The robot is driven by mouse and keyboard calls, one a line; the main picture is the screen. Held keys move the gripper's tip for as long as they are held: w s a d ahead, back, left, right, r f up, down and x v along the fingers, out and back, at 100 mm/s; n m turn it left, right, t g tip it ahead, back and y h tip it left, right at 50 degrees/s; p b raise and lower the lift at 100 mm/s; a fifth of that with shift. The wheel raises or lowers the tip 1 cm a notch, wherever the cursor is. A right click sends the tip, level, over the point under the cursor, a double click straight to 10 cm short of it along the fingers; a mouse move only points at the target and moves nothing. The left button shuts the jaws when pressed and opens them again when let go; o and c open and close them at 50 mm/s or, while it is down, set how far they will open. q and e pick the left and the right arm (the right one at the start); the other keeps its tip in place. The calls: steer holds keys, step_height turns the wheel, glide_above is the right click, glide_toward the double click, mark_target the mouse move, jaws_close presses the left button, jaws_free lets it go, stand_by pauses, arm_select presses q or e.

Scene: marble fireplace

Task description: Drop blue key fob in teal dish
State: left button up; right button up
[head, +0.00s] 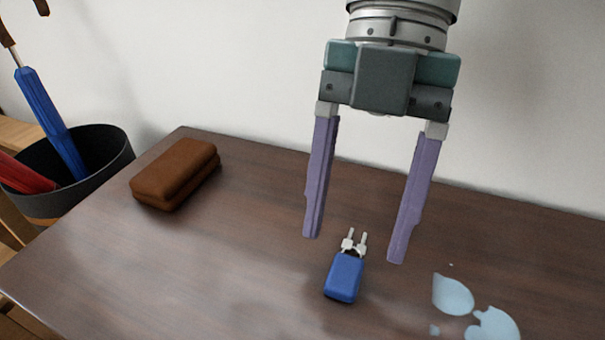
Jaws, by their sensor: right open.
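The blue key fob (345,277) lies on the dark wooden tabletop (240,250), with two short silver prongs pointing away toward the wall. My right gripper (354,249) comes down from the top with its two purple fingers spread wide. It is open and empty, and its fingertips appear on either side of the prong end of the fob; whether they are at table height I cannot tell. No whole teal dish shows. Pale blue flat, irregular pieces or patches (494,325) lie at the lower right; I cannot tell what they are. My left gripper is not in view.
A brown leather case (176,173) lies at the back left of the table. Beyond the left edge stands a dark bin (103,165) with a blue umbrella (52,120) and a red one (24,174). A pale wall (230,70) runs behind the table. The left middle of the tabletop is clear.

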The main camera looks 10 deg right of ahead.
mark_target(344, 275)
steer(key=b+x, duration=0.2)
steer(key=x, duration=0.1)
steer(key=shift+w+d+f, duration=0.1)
steer(key=shift+w+f, duration=0.05)
steer(key=shift+f, duration=0.45)
steer(key=shift+s+r, duration=0.1)
steer(key=shift+s, duration=0.15)
steer(key=shift+c, duration=0.2)
jaws_close()
